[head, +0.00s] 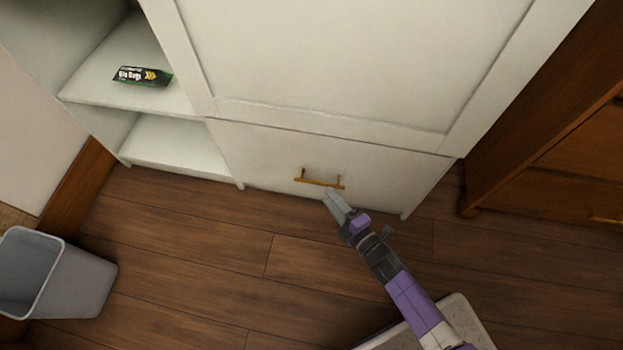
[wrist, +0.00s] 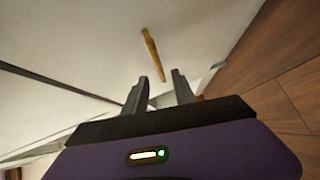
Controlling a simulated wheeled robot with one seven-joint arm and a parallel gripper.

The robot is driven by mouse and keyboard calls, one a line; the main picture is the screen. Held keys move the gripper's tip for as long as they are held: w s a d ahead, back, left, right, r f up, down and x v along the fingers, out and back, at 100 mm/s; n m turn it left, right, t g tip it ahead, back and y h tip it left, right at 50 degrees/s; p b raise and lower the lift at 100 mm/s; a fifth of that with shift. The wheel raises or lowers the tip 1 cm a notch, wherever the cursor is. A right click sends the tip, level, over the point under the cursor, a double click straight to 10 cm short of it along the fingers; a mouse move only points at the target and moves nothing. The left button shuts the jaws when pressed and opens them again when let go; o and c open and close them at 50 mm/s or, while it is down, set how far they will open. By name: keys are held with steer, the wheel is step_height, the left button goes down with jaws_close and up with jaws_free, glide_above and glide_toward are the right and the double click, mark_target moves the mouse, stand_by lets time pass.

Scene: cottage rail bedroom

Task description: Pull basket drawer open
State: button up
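The drawer (head: 270,165) is the low white front at the bottom of the white cabinet, and it looks shut. Its brass bar handle (head: 320,182) runs across its middle. In the wrist view the handle (wrist: 153,55) shows ahead of the fingertips. My gripper (head: 334,194) is just in front of the handle's right end. In the wrist view my gripper's two fingers (wrist: 159,82) stand apart with nothing between them. The handle's near end lies close to the gap between the tips; I cannot tell if they touch.
A dark wooden dresser (head: 545,150) stands at the right. Open white shelves (head: 150,90) at the left hold a green and black packet (head: 142,76). A grey bin (head: 75,280) stands at the lower left. The wooden floor (head: 230,240) before the drawer is clear except for my arm.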

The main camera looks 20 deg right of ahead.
mark_target(317, 183)
steer(key=b+x, duration=0.2)
steer(key=x, duration=0.5)
steer(key=shift+w, duration=0.3)
steer(key=shift+c, duration=0.2)
jaws_close()
stand_by(1.0)
